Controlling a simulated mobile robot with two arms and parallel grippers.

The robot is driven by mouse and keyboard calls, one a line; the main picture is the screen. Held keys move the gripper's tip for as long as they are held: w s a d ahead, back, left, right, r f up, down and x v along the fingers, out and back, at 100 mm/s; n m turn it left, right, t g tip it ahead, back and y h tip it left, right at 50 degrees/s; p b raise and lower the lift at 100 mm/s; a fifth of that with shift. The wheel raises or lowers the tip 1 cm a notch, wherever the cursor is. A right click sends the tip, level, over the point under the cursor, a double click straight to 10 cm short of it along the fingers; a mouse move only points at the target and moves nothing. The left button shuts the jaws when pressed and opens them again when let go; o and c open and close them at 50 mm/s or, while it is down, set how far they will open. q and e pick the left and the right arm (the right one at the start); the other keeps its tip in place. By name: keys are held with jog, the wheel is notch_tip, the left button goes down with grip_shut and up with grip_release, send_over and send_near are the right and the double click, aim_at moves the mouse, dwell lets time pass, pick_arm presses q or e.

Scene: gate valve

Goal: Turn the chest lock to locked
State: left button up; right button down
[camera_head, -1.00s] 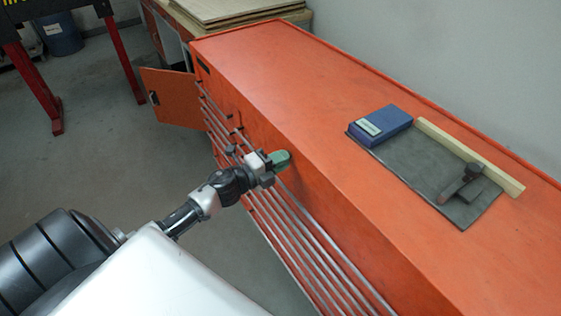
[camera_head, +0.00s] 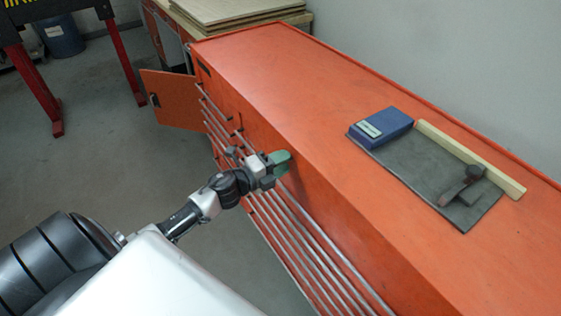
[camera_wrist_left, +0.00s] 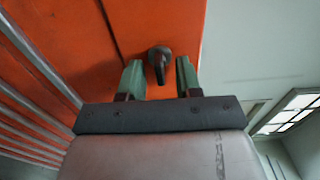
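The orange chest (camera_head: 270,80) stands along the right, its front crossed by long metal drawer rails. The lock knob (camera_wrist_left: 159,60) is a small dark knob on the chest's orange front in the left wrist view. My left gripper (camera_wrist_left: 159,75) is open, with its two green fingers on either side of the knob and a gap between each finger and it. I cannot tell whether the knob is touched. In the head view my left gripper (camera_head: 281,161) is at the chest's upper front edge and hides the knob. My right gripper is not in view.
Metal rails (camera_head: 310,250) run along the chest front just below my left gripper. An orange door (camera_head: 172,98) stands open at the far end. A blue box (camera_head: 381,127) and a dark mat (camera_head: 410,165) lie on the chest top.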

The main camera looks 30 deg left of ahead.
pick_arm(q)
jog(key=shift+s, duration=0.1)
jog(key=b+v, duration=0.2)
jog(key=v, duration=0.8)
jog(key=shift+s+a, duration=0.15)
jog(key=shift+s, duration=0.15)
